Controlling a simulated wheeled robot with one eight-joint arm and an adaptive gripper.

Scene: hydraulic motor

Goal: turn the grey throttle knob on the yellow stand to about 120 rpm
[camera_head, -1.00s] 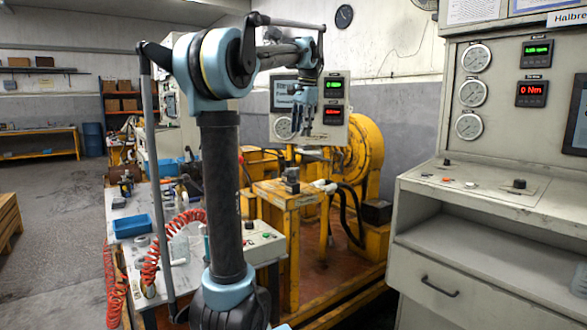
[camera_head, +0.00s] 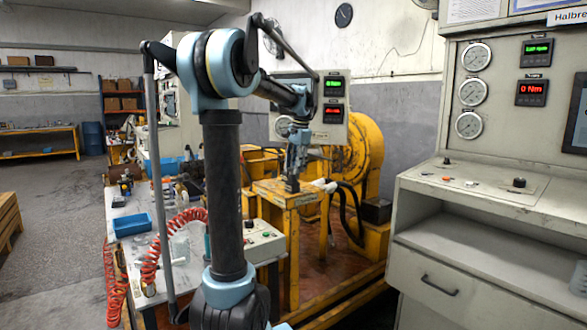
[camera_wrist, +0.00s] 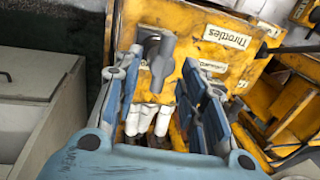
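The grey throttle knob (camera_wrist: 161,64) sits on top of the yellow stand (camera_wrist: 205,22), beside a label reading "Throttles" in the wrist view. In the head view the yellow stand (camera_head: 293,200) is in the middle, and the knob is a small dark shape mostly hidden by the gripper. My gripper (camera_wrist: 163,60) points down over the stand. Its two fingers are spread, one on each side of the knob, with gaps visible. I cannot tell whether the fingertips are level with the knob or above it. My gripper (camera_head: 294,172) is just over the stand in the head view.
A grey panel (camera_head: 535,90) at right has gauges, a green display too small to read surely and a red display reading 0 Nm. A second display panel (camera_head: 337,135) stands behind the gripper. White fittings and black hoses (camera_head: 345,197) lie right of the stand.

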